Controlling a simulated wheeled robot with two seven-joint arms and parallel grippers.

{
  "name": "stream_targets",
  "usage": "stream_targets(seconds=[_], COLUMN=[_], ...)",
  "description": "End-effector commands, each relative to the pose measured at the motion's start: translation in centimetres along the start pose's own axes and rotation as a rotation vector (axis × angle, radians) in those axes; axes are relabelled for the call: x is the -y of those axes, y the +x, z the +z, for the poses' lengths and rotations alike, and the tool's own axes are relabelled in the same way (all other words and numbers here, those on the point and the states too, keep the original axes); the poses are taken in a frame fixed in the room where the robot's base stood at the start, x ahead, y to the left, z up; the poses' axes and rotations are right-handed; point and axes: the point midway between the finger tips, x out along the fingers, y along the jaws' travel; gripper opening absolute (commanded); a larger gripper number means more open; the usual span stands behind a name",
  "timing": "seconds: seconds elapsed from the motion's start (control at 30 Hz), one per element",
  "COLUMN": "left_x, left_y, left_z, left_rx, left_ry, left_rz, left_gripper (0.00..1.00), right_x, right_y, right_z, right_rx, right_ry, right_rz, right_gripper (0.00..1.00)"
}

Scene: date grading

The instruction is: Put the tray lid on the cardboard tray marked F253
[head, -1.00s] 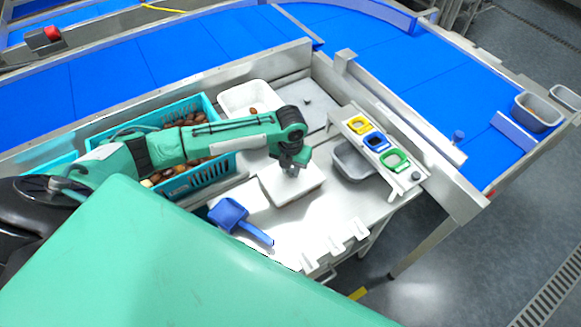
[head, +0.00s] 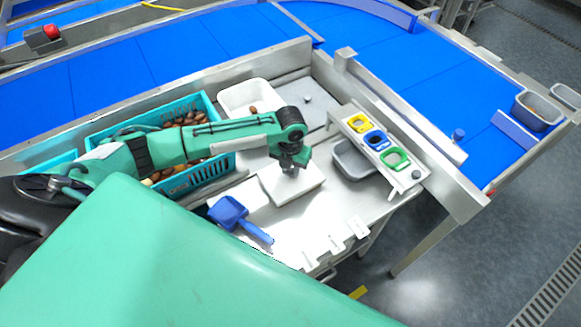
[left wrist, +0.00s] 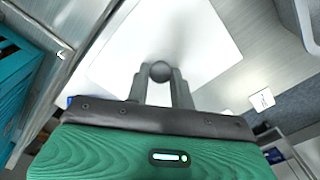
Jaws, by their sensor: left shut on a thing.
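My left gripper (head: 291,170) is shut on the small round grey knob (left wrist: 160,71) of the white tray lid (left wrist: 195,35). In the head view the lid (head: 298,189) is a flat white square below the gripper, over the steel worktop. I cannot tell whether a tray lies directly under it, or whether it touches anything below. I cannot read the marking F253 in any view. My right gripper is not in view.
A blue scoop (head: 229,213) lies left of the lid. A teal crate (head: 208,174) of dates and a white tub (head: 246,86) stand behind. A grey bin (head: 352,164) and a rack (head: 411,172) with yellow, blue and green frames stand to the right.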

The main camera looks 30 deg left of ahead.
Motion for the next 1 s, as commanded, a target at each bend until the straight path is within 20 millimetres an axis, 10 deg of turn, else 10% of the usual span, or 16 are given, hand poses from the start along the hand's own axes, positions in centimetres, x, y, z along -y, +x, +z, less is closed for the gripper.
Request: stream_targets(seconds=[0.4, 0.43, 0.53, 1.0], left_x=[0.0, 0.0, 0.01, 0.0], left_y=[0.55, 0.5, 0.5, 0.49], left_z=[0.0, 0.0, 0.0, 0.0], left_rx=[0.0, 0.0, 0.0, 0.0], left_ry=[0.0, 0.0, 0.0, 0.0], left_rz=[0.0, 0.0, 0.0, 0.0], left_gripper=[0.02, 0.29, 0.49, 0.67], right_x=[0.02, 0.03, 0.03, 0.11], right_y=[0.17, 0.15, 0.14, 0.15], right_z=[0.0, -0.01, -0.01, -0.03], right_rx=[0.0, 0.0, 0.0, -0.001], right_ry=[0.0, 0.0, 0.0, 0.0], right_rz=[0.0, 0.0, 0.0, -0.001], right_gripper=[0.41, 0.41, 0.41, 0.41])
